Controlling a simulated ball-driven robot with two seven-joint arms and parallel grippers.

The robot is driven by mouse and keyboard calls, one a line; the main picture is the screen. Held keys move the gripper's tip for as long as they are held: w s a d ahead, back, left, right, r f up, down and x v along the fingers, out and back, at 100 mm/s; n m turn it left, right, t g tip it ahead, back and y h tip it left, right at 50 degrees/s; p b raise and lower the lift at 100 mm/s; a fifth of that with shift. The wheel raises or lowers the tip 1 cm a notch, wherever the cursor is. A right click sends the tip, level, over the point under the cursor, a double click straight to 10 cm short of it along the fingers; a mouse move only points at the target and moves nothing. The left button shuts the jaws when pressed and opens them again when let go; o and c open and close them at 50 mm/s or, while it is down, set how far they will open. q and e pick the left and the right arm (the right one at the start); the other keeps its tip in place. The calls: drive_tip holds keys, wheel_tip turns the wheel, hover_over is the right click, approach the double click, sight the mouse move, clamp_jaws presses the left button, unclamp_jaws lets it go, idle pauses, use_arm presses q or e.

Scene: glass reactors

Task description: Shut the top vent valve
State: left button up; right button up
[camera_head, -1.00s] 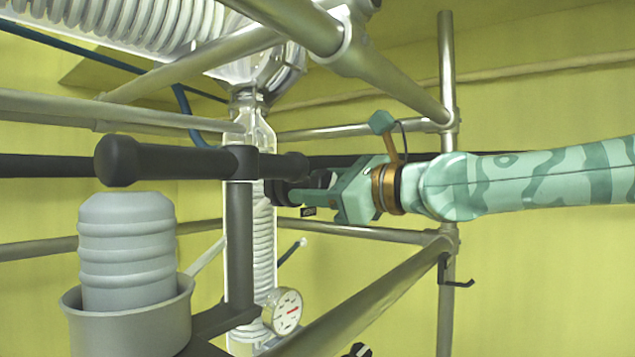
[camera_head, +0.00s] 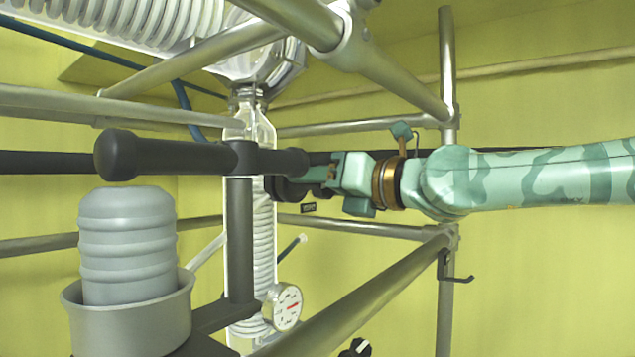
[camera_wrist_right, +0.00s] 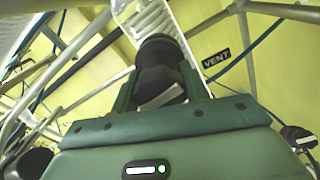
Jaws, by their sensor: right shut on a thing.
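The vent valve's black knob (camera_head: 281,188) sits on the upright glass column with a coil, partly hidden behind a dark crossbar in the head view. In the right wrist view the knob (camera_wrist_right: 160,62) lies between the fingers, with a pale patch on its near side. My right gripper (camera_head: 302,184) reaches in from the right and is shut on the knob; in the wrist view its two green fingers (camera_wrist_right: 160,88) flank it. A black label reading VENT (camera_wrist_right: 216,58) is beside the valve; it is small in the head view (camera_head: 308,208). My left gripper is not in view.
Metal frame tubes surround the workspace, one running diagonally (camera_head: 365,285) below my right arm. A round pressure gauge (camera_head: 283,307) is low on the glass column (camera_head: 264,250). Another black knob with a white mark (camera_head: 355,348) is at the bottom edge.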

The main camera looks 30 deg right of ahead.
drive_tip(key=shift+f+m, duration=0.1)
drive_tip(key=shift+m, duration=0.4)
drive_tip(key=o, duration=1)
drive_tip(key=shift+d, duration=0.1)
